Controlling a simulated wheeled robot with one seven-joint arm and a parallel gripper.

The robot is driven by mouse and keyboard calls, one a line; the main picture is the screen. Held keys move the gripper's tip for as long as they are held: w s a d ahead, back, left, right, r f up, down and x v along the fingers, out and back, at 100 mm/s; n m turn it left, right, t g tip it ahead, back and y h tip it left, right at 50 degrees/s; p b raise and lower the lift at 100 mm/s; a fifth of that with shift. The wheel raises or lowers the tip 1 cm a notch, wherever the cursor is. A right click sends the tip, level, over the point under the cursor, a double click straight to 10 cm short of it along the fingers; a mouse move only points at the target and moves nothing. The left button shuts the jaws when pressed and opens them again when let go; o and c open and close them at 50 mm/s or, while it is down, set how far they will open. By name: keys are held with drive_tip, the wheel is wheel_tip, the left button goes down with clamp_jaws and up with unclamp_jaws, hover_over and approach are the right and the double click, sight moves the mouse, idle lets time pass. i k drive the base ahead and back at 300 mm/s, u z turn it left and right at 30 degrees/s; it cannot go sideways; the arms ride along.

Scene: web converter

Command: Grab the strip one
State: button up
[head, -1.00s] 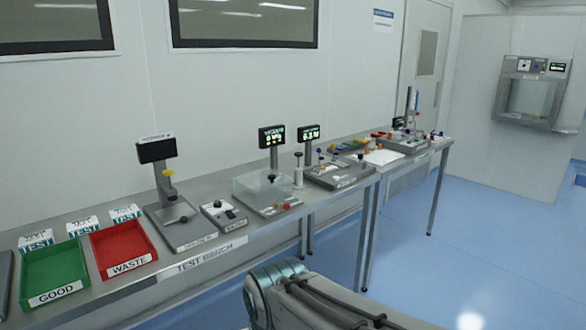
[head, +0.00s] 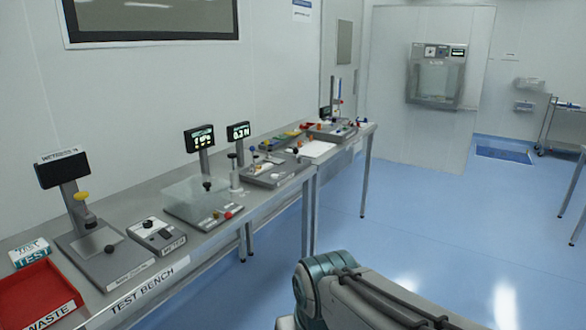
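I cannot make out a strip labelled one in the head view. Small coloured items lie on the far table (head: 352,147), around a white sheet (head: 312,150) and a device with an upright post (head: 330,131), but they are too small to tell apart. My arm shows at the bottom right of centre, in front of the bench and over the floor. My gripper is not in view.
The test bench (head: 158,282) runs along the left wall with a red waste tray (head: 35,300), a black-screened gauge (head: 95,250), a meter (head: 157,234) and a clear-covered instrument (head: 197,200). Blue floor (head: 440,230) is open to the right. A cart (head: 560,125) stands far right.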

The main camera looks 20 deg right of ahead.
sight(261, 166)
drive_tip(key=z, duration=0.55)
drive_tip(key=i, duration=2.95)
drive_tip(key=u, duration=0.2)
